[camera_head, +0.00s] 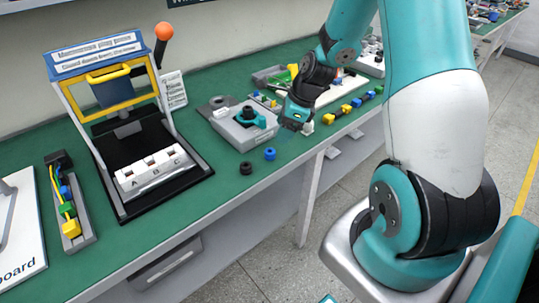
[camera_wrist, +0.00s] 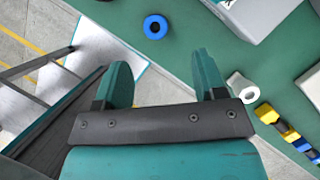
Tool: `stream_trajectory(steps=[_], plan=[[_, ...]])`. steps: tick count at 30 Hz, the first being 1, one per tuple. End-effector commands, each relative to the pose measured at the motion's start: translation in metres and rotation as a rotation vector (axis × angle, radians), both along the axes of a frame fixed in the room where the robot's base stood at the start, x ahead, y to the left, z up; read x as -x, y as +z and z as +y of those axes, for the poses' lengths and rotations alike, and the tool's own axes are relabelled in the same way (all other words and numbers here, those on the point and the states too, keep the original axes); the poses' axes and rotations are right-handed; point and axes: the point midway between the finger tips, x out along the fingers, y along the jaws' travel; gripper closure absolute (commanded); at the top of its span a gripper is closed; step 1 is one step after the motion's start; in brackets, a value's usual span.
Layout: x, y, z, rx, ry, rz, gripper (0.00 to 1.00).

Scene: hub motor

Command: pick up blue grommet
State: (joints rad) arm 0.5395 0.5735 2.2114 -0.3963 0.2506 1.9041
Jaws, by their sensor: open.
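The blue grommet (camera_head: 270,154) is a small ring on the green bench near its front edge. In the wrist view, the blue grommet (camera_wrist: 155,27) lies beyond my fingertips, with its dark centre hole showing. My gripper (camera_head: 294,125) is to the right of it in the head view, apart from it. In the wrist view, my gripper (camera_wrist: 162,70) has its two teal fingers spread, with nothing between them.
A black grommet (camera_head: 246,168) lies left of the blue one. A white ring (camera_wrist: 241,87) lies right of my right finger. A grey fixture (camera_head: 244,127) stands behind the blue grommet. A row of coloured parts (camera_head: 349,108) lies to the right. A black-based press (camera_head: 140,150) stands left.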

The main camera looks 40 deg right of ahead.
Motion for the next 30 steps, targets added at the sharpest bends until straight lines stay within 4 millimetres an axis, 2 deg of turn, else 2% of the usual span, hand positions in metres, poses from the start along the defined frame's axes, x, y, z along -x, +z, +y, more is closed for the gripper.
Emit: stream_trajectory(steps=[3,11,19,28,30], plan=[[-0.005,-0.019,0.006,0.0,0.003,0.001,0.36],[-0.01,-0.036,0.014,-0.001,0.003,0.001,0.36],[-0.018,-0.071,0.029,0.0,0.001,0.0,0.36],[-0.02,-0.076,0.03,0.001,0.001,-0.001,0.36],[-0.02,-0.076,0.03,0.001,0.001,-0.001,0.52]])
